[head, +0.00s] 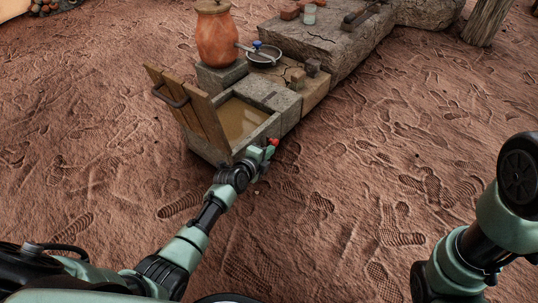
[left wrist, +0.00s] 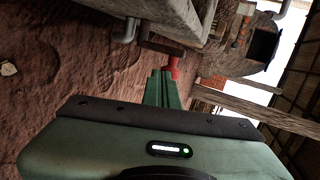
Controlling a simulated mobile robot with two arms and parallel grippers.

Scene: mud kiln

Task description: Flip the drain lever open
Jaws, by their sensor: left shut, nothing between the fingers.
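The drain lever has a red handle (head: 273,142) that shows just beyond my left fingertips, low at the near right corner of the stone basin (head: 257,138). In the left wrist view the red lever (left wrist: 173,68) stands right at the fingertips, with a dark bracket beside it and a grey pipe (left wrist: 128,32) to its left. My left gripper (head: 267,153) is shut with nothing held; its green fingers also show in the left wrist view (left wrist: 163,85). Whether they touch the lever I cannot tell. My right arm is at the right edge, its gripper out of view.
The basin holds brownish water (head: 235,119), and its wooden lid (head: 190,110) stands raised at the left. A clay jar (head: 217,38), a pan (head: 264,57) and small blocks stand behind. The footprinted ground (head: 370,150) to the right is clear.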

